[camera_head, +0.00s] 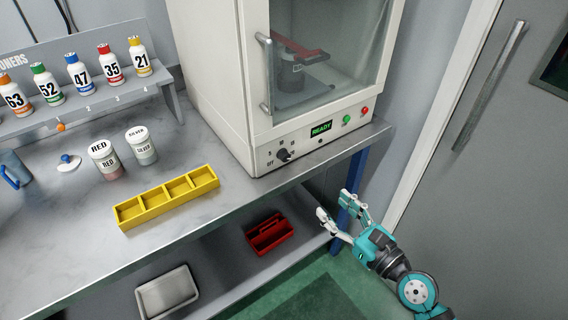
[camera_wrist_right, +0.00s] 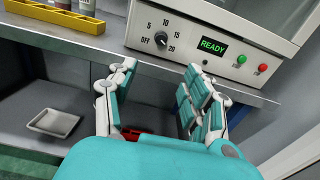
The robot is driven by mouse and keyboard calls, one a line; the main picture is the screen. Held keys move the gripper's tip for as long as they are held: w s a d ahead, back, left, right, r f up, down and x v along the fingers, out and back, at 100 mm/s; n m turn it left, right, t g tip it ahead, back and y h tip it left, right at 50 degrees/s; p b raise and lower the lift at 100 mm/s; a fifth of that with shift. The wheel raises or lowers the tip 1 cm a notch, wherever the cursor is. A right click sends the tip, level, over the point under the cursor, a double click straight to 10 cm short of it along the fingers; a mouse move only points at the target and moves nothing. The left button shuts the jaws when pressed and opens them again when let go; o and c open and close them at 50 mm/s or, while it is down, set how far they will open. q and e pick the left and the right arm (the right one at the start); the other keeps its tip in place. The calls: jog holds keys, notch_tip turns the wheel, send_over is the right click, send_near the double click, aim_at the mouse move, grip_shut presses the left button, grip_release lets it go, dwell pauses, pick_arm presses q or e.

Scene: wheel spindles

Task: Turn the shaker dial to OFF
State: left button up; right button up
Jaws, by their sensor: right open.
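The shaker (camera_head: 300,80) is a white cabinet with a glass door, standing on the bench. Its black dial (camera_head: 284,155) is low on the front panel, left of the lit READY display (camera_head: 321,129). My right gripper (camera_head: 335,204) is open and empty, in front of the bench edge, below and to the right of the dial. It also shows in the right wrist view (camera_wrist_right: 158,80). My left gripper is not visible.
A green button (camera_head: 346,119) and a red button (camera_head: 365,111) sit right of the display. A yellow tray (camera_head: 168,197) stands on the bench left of the shaker. A red caddy (camera_head: 269,234) and a grey tray (camera_head: 167,293) lie on the lower shelf.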

aim_at(287, 159)
jog(key=p+x, duration=0.1)
jog(key=x, duration=1.6)
jog(key=shift+w, duration=0.2)
grip_shut()
